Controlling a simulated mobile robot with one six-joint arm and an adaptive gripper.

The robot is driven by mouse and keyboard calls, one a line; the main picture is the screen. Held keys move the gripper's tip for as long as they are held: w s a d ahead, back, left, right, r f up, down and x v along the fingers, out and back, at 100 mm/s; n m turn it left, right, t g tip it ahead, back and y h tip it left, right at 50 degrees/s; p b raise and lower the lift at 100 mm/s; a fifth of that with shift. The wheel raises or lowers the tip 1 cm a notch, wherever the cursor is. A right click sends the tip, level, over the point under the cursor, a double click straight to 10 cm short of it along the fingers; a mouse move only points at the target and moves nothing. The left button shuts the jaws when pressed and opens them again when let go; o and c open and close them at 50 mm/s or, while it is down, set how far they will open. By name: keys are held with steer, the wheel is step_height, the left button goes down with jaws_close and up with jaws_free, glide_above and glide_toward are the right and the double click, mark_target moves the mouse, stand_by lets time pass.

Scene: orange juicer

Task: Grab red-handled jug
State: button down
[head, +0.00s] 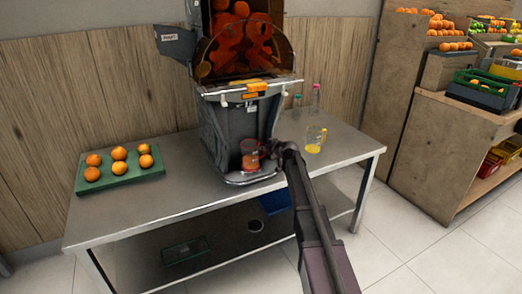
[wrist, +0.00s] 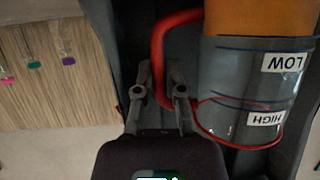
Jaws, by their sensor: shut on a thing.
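The red-handled jug (head: 250,161) stands on the juicer's base, below its spout, with orange juice inside. In the wrist view the jug (wrist: 246,85) appears upside down, with LOW and HIGH labels, a red rim line and a red handle (wrist: 158,42). My gripper (wrist: 160,82) is shut on the handle, one finger on each side of it. In the head view my gripper (head: 270,149) is at the jug's right side, and the arm hides part of that area.
The juicer (head: 232,125) stands close around the jug. A green tray (head: 120,174) of oranges lies left; the table between is clear.

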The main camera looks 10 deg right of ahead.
steer(key=shift+r+p, duration=1.3)
steer(key=shift+r, duration=0.05)
steer(key=s+d+r+p, duration=0.1)
steer(key=s+d, duration=0.1)
steer(key=s, duration=0.5)
steer(key=s+d+r+p, duration=0.1)
steer(key=s+d, duration=0.1)
steer(key=s, duration=0.6)
steer(key=shift+s, duration=0.3)
steer(key=shift+r, duration=0.1)
